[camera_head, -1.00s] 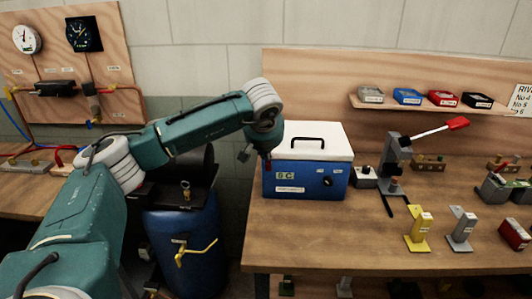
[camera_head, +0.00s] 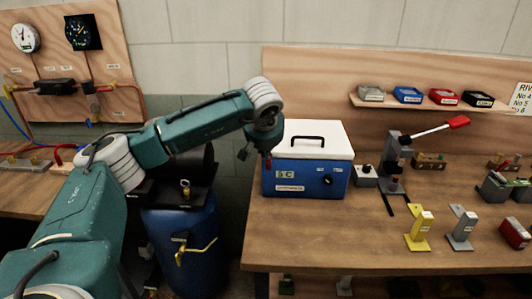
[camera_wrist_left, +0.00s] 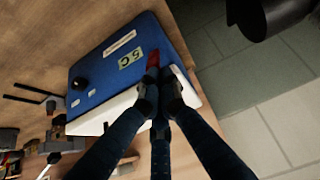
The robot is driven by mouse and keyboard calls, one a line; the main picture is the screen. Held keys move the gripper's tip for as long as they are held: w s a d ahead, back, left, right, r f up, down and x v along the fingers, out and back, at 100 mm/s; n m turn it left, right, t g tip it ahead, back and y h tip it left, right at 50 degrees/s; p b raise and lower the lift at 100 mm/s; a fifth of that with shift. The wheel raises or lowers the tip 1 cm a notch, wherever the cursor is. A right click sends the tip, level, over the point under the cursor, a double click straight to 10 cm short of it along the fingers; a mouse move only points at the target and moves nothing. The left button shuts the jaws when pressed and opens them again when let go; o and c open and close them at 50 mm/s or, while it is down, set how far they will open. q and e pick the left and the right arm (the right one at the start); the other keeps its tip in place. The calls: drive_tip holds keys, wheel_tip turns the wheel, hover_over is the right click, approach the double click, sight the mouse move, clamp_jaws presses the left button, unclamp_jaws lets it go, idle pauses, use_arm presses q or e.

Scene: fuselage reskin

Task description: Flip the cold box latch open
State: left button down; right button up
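The cold box (camera_head: 300,181) is blue with a white lid (camera_head: 318,138) and a black handle on top. It stands on the wooden bench, and its lid is down. A small red piece, which looks like the latch, shows at the box's left side in the head view (camera_head: 268,163) and at the fingertips in the left wrist view (camera_wrist_left: 153,59). My left gripper (camera_wrist_left: 160,82) is at that side, its fingers drawn together just at the red piece. I cannot tell whether they touch it. My right gripper is out of view.
A blue drum (camera_head: 185,245) stands in the gap left of the bench. A lever press (camera_head: 395,160) and a small grey box (camera_head: 364,176) are right of the cold box. Yellow (camera_head: 418,232) and grey brackets stand further front. The bench before the cold box is clear.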

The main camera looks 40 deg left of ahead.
use_arm(q)
drive_tip(key=shift+w, duration=0.1)
idle(0.4)
drive_tip(key=shift+w+a+f, duration=0.1)
drive_tip(key=shift+w+a, duration=0.05)
drive_tip(key=shift+a, duration=0.05)
drive_tip(key=shift+f, duration=0.15)
idle(0.3)
